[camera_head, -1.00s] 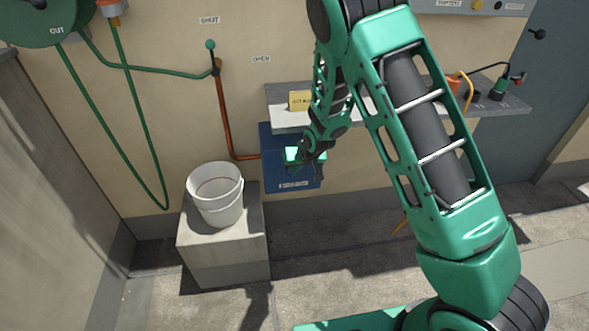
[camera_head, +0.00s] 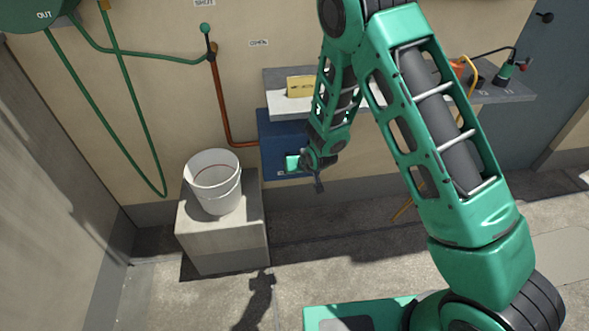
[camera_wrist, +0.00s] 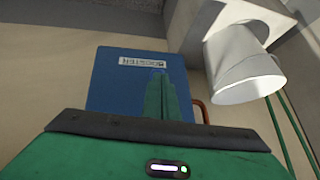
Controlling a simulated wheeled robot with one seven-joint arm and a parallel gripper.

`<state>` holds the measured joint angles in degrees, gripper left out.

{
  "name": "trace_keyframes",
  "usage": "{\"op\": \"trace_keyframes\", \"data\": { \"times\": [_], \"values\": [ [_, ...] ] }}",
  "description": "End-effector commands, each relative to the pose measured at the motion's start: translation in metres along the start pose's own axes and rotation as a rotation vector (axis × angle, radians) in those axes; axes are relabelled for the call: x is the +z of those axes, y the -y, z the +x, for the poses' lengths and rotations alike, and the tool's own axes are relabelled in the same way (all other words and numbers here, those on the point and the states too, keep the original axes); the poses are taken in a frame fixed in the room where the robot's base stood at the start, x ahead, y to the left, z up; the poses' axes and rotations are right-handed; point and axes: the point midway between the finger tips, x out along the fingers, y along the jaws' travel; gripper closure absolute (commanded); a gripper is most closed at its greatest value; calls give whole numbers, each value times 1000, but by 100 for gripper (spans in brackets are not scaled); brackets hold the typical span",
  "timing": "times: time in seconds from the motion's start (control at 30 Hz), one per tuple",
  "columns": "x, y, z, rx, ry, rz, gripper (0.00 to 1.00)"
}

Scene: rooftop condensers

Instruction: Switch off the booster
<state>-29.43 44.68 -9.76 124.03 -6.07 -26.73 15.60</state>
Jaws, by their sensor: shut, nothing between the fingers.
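The booster is a blue box (camera_head: 280,130) on the wall under the grey shelf. In the wrist view the blue box (camera_wrist: 115,88) appears upside down, with a white BOOSTER label (camera_wrist: 145,61). My gripper (camera_wrist: 161,76) is shut and empty; its green fingers point at the box face near the label. I cannot tell whether the fingertips touch it. In the head view my gripper (camera_head: 294,163) is in front of the box's lower part and covers most of the label. No switch can be made out; the fingers and hand hide part of the face.
A white bucket (camera_head: 214,182) stands on a concrete block (camera_head: 222,240) left of the box. A copper pipe (camera_head: 220,105) with a green-knobbed lever (camera_head: 206,29) runs down the wall to the box. The shelf (camera_head: 285,104) holds a yellow sign (camera_head: 300,86). A green hose (camera_head: 142,120) hangs left.

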Motion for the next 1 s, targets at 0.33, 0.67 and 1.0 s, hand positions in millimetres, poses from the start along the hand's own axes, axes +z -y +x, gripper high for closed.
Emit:
{"op": "trace_keyframes", "data": {
  "times": [0.33,0.67,1.0],
  "values": [
    [-8,3,-10,-1,-1,0,100],
    [-9,3,-12,-1,0,0,100],
    [4,0,-28,-1,3,0,100]
  ]
}}
